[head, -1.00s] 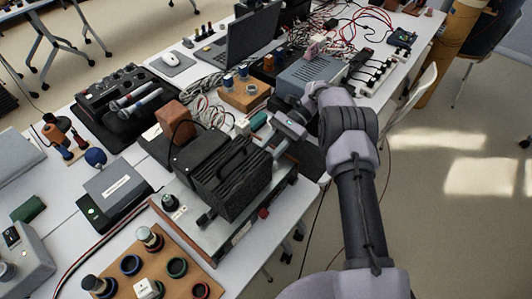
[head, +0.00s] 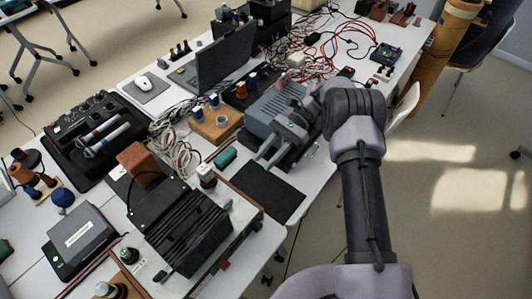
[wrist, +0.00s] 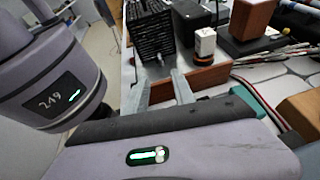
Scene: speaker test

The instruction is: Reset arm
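My gripper (head: 264,158) is at the end of my arm, over the table near the right side of a grey metal box. Its two pale fingers are apart with nothing between them. The wrist view also shows my gripper (wrist: 160,84) with its fingers spread and a gap between. In the head view the finned unit (head: 190,228) is at the lower middle, apart from the gripper.
A bare black mat (head: 262,192) lies just below the gripper. The grey metal box (head: 262,112), a green cylinder (head: 225,157), a wooden block (head: 215,126) and loose cables (head: 178,150) crowd the table. A laptop (head: 225,62) stands behind. Open floor (head: 440,200) is to the right.

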